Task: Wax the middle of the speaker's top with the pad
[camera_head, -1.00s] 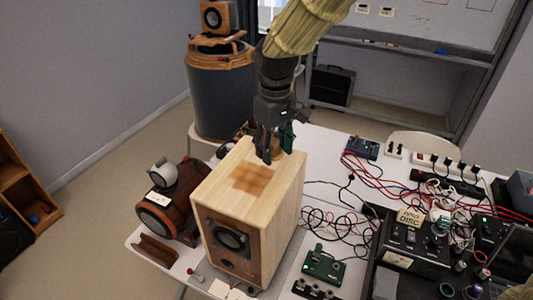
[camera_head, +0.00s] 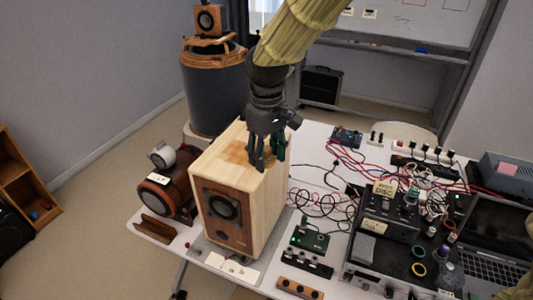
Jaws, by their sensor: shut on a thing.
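The speaker (camera_head: 218,178) is a pale wooden box with a brown front panel and a dark round cone. It stands upright on the white table. A darker brown patch (camera_head: 236,155) shows on its top, partly behind my gripper. My gripper (camera_head: 265,163) points down at the right part of the speaker's top, its fingers close to the surface. It is shut on the pad, which is mostly hidden between the dark fingers. I cannot tell whether the pad touches the wood.
A reddish-brown round device (camera_head: 168,192) stands close to the speaker's left. A green circuit box (camera_head: 310,235), tangled cables (camera_head: 320,203) and a black mixer case (camera_head: 385,240) lie to the right. A dark barrel (camera_head: 213,92) stands behind.

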